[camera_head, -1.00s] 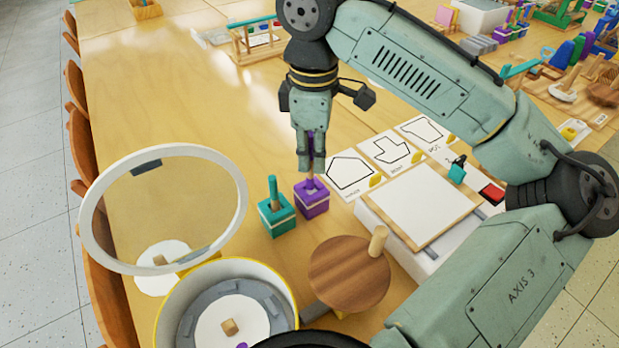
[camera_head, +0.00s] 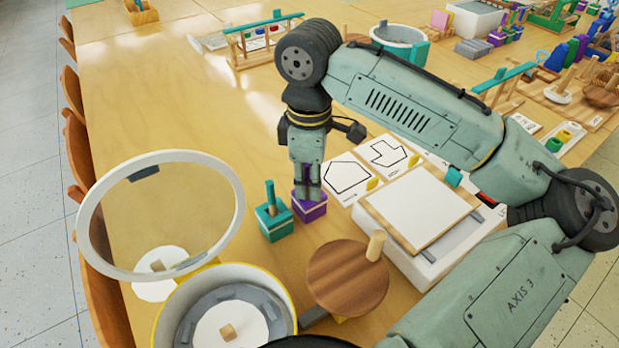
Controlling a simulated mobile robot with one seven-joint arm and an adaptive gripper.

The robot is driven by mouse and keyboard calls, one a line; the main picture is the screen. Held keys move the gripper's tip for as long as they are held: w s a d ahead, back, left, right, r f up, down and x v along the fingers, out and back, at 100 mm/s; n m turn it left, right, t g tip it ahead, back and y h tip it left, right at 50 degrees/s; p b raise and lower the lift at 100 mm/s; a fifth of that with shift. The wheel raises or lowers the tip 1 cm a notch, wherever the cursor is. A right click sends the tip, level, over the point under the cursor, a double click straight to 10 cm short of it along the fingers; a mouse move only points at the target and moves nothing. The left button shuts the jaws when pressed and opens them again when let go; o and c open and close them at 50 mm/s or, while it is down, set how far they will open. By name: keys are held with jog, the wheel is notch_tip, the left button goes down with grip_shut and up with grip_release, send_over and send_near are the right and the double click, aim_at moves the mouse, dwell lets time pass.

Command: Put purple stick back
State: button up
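The purple block (camera_head: 311,209) stands on the table beside a teal block (camera_head: 273,222), which has a teal-topped stick (camera_head: 270,195) upright in it. My gripper (camera_head: 307,192) points straight down, its fingertips right at the top of the purple block. A narrow purple strip, the purple stick (camera_head: 307,172), shows between the fingers, which look closed on it. The stick's lower end is hidden by the fingers and block, so I cannot tell how deep it sits.
A white ring (camera_head: 95,185) on a stand and a round drum (camera_head: 165,300) are at front left. A wooden disc (camera_head: 345,280) with a peg is in front. A white box with a panel (camera_head: 415,205) and shape cards (camera_head: 347,178) are at right.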

jog(key=shift+o, duration=0.9)
notch_tip(320, 180, up, 12)
jog(key=shift+r, duration=0.25)
jog(key=shift+f, duration=0.1)
